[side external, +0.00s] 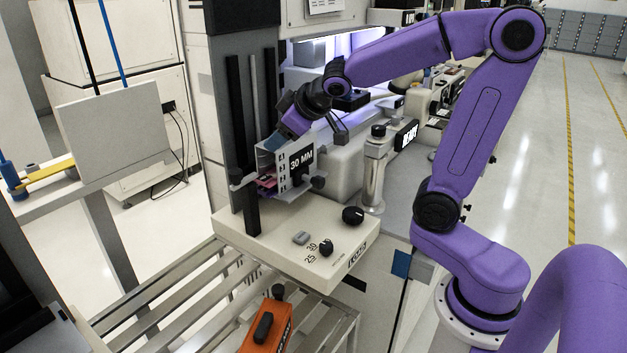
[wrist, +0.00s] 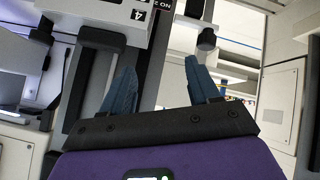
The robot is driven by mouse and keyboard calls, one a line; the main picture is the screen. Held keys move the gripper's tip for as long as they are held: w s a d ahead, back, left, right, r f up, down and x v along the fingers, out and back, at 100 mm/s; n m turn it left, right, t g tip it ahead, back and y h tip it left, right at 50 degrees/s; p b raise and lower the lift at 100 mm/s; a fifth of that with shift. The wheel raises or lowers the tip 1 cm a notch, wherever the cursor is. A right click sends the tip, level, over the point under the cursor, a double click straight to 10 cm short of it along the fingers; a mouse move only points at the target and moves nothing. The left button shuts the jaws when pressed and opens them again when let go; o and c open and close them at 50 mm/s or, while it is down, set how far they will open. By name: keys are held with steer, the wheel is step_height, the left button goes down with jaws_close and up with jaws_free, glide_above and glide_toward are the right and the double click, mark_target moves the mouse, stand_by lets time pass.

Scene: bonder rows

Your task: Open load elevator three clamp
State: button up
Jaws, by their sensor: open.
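The load elevator stands at centre in the side view, with a cream base (side external: 290,240) and dark upright rails. A grey box labelled "30 MM" (side external: 302,162) sits on its carriage, with reddish pieces low at its open left side. A dark round knob (side external: 319,183) sticks out at its right; I cannot tell whether this is the clamp. My gripper (side external: 291,131) is at the top of the box, pointing down-left; contact is unclear. In the wrist view its blue fingers (wrist: 160,80) are apart with nothing clearly between them. A dark-ended cylinder (wrist: 206,38) shows beyond the right finger.
The elevator base carries a black knob (side external: 353,215) and a smaller dial (side external: 326,247). An orange box (side external: 268,326) lies on the slatted rack (side external: 150,305) in front. A white panel (side external: 115,135) stands at left.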

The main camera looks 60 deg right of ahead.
steer(key=d+m+t+h, duration=0.1)
steer(key=d+m+t, duration=0.25)
steer(key=d, duration=1.05)
steer(key=s+a+m+t+y, duration=0.25)
steer(key=s+t, duration=0.25)
steer(key=s, duration=1.3)
glide_toward(323, 183)
steer(key=shift+m+h, duration=0.25)
steer(key=shift+m, duration=0.15)
steer(key=w, duration=1.2)
steer(key=shift+w+a, duration=0.25)
steer(key=shift+w, duration=0.15)
